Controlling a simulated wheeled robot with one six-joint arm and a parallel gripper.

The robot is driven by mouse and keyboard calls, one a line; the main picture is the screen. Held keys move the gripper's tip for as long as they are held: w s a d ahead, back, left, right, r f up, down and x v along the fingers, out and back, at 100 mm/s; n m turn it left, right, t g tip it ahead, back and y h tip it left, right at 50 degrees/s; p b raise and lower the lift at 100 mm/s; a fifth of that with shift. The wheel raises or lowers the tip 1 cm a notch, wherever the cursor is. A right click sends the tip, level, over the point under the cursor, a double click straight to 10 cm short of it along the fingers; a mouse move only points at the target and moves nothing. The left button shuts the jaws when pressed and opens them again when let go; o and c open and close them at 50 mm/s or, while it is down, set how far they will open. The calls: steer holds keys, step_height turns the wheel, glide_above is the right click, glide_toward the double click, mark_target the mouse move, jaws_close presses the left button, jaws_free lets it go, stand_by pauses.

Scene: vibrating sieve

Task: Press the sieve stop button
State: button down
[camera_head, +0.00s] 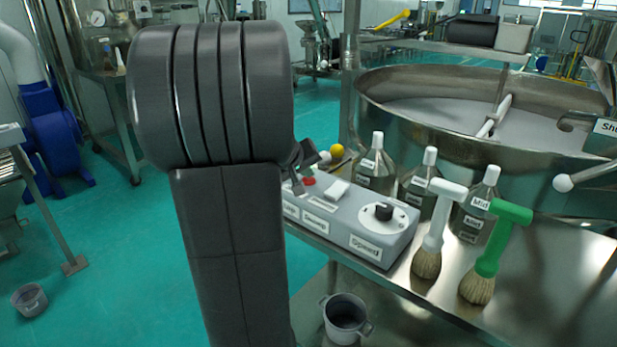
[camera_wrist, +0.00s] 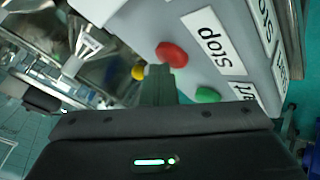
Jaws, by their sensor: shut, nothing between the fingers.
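The grey control box (camera_head: 335,222) stands on the metal table, with its Speed dial (camera_head: 383,212) at the right end. The red button (camera_head: 309,181) is on its top, partly behind my gripper. In the wrist view the red button (camera_wrist: 172,54) sits beside the label reading Stop (camera_wrist: 213,42), and a green button (camera_wrist: 207,94) is nearer to me. My gripper (camera_head: 303,178) is shut and empty, near the red button. In the wrist view my gripper's fingers (camera_wrist: 158,80) point past the green button toward the red one. I cannot tell whether they touch anything.
Several labelled bottles (camera_head: 374,165) stand behind the box. A white-handled brush (camera_head: 437,230) and a green-handled brush (camera_head: 495,250) stand to its right. The large round sieve (camera_head: 400,115) is at the back right. A yellow ball-shaped thing (camera_head: 337,150) is behind my gripper.

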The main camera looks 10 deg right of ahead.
mark_target(307, 182)
steer(key=shift+r+p, duration=0.6)
steer(key=shift+r, duration=0.3)
step_height(307, 182, up, 5)
steer(key=p, duration=0.3)
steer(key=shift+s, duration=0.1)
stand_by(0.5)
